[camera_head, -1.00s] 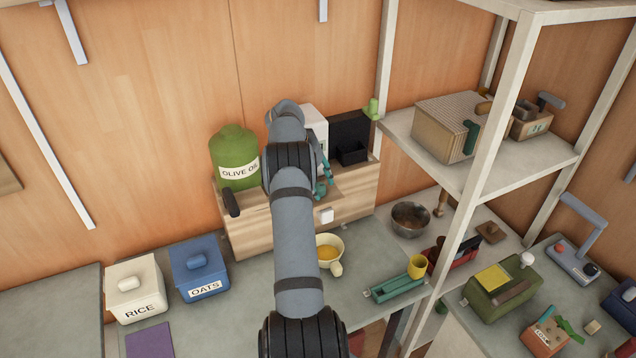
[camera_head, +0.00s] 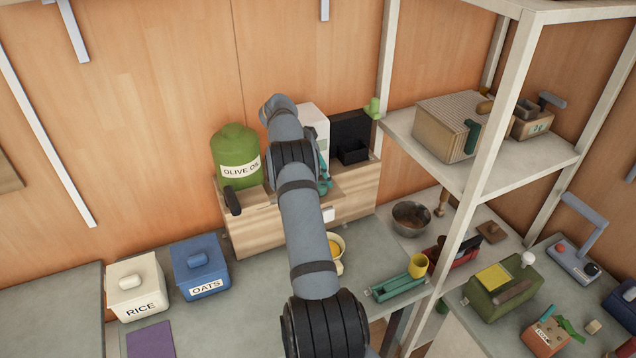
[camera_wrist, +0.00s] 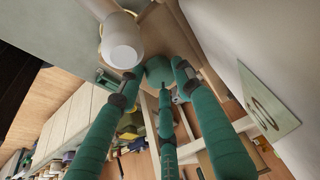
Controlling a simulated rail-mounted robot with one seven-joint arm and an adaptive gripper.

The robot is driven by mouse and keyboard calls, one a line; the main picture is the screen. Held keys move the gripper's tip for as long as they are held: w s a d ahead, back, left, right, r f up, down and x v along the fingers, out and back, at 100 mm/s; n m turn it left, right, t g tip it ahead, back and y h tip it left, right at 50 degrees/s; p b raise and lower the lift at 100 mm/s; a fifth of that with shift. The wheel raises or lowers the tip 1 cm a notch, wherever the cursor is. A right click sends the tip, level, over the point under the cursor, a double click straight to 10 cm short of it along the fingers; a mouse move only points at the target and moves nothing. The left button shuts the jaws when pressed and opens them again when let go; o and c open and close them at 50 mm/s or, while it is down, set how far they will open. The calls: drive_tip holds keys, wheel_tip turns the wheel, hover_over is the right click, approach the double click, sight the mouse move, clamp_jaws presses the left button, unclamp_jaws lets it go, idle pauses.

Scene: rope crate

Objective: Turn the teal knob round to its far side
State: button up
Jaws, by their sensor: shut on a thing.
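The teal knob (camera_wrist: 158,70) shows in the wrist view as a round, dull teal piece between my fingertips. My gripper (camera_wrist: 156,76) has long teal fingers closed around the knob, and its tips lie at the knob's sides. In the head view my gripper (camera_head: 323,176) is mostly behind my arm, at the wooden unit against the wall. The knob is hidden there by my arm and fingers. Which way the knob points cannot be told.
A white cylinder (camera_wrist: 122,40) stands close to my left finger in the wrist view. A green olive oil jar (camera_head: 236,152), a white box (camera_head: 313,122) and a black box (camera_head: 351,138) stand on the wooden unit (camera_head: 252,232).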

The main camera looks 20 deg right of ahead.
drive_tip(key=shift+w+d+r+m+p, duration=0.25)
drive_tip(key=shift+d+r+m+p, duration=0.2)
drive_tip(key=shift+r+m+p, duration=0.15)
drive_tip(key=shift+f, duration=0.2)
drive_tip(key=o, duration=0.9)
drive_tip(key=shift+o, duration=1)
drive_tip(key=shift+s+f, duration=0.1)
drive_tip(key=shift+f, duration=0.15)
drive_tip(key=shift+a, duration=0.15)
drive_tip(key=v, duration=0.7)
drive_tip(key=shift+r, duration=0.25)
